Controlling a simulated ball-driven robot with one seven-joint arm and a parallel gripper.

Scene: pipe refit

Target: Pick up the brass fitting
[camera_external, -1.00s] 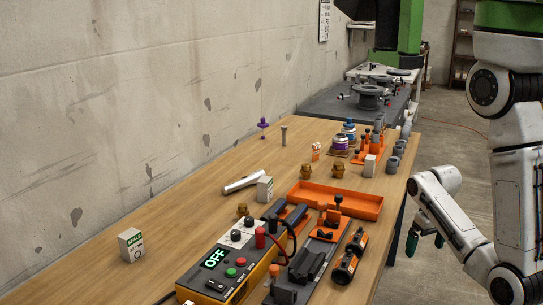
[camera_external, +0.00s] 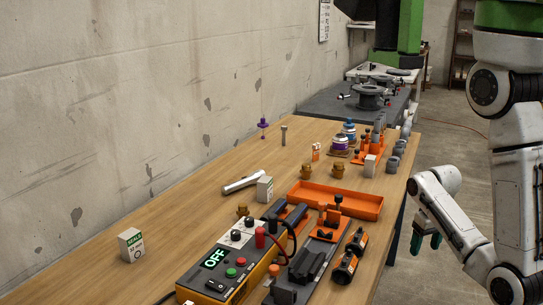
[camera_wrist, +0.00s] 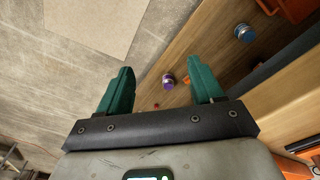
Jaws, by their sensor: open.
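Three brass-coloured fittings show on the wooden bench in the external view. One fitting (camera_external: 306,172) and a second (camera_external: 337,171) stand side by side behind the orange tray. A third (camera_external: 242,210) sits nearer, just behind the power box and partly hidden by it. I cannot tell which one the task means. My gripper (camera_external: 425,245) hangs beside the bench's right edge, well apart from the fittings. In the wrist view its two green fingers (camera_wrist: 158,66) are spread with nothing between them. No brass fitting is clear in that view.
The bench's left side is largely clear.

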